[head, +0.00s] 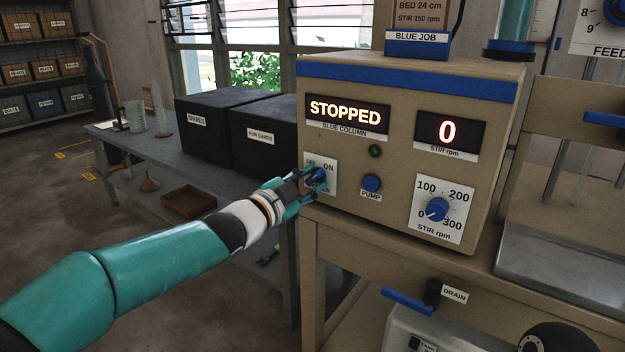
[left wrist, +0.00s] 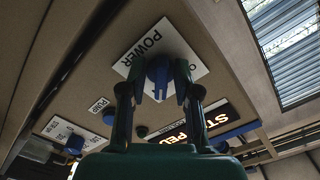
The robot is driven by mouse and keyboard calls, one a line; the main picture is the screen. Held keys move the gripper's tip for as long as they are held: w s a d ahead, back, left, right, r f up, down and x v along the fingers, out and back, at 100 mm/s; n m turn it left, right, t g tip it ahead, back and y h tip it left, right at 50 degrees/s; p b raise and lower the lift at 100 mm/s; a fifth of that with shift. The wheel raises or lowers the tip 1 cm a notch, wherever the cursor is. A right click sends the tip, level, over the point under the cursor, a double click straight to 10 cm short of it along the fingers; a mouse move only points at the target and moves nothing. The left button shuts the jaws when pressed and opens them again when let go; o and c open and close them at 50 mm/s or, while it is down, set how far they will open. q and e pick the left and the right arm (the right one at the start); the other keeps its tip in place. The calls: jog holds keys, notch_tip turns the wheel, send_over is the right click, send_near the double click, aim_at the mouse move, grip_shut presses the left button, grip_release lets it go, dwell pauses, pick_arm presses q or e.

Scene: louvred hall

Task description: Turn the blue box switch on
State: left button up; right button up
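The blue box is a tan control box (head: 400,83) with a blue band and the label BLUE COLUMN. Its switch is a blue knob (head: 318,174) on a white plate marked ON and, partly hidden, OFF. The knob also shows in the left wrist view (left wrist: 158,74), on the plate marked POWER. My left gripper (head: 311,183) is at the knob. In the left wrist view its fingers (left wrist: 160,82) stand on both sides of the knob, seemingly with narrow gaps. The display (head: 346,113) reads STOPPED and the stir display (head: 448,130) reads 0. My right gripper is out of view.
A blue PUMP button (head: 371,183), a dark green lamp (head: 375,151) and a stir dial (head: 437,209) sit right of the switch. Black boxes (head: 265,137) stand on the bench behind my left arm. A blue drain handle (head: 407,301) juts out below.

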aim_at(311, 180)
pick_arm(q)
jog(key=shift+o, duration=0.3)
jog(key=shift+s+r, duration=0.1)
jog(key=shift+r, duration=0.05)
jog(key=b+v, duration=0.1)
jog(key=v, duration=0.4)
jog(key=shift+s+a+b, duration=0.1)
jog(key=shift+s+b, duration=0.05)
jog(key=shift+b, duration=0.2)
jog(key=shift+v, duration=0.75)
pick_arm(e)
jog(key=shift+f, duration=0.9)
pick_arm(q)
jog(key=v, duration=1.2)
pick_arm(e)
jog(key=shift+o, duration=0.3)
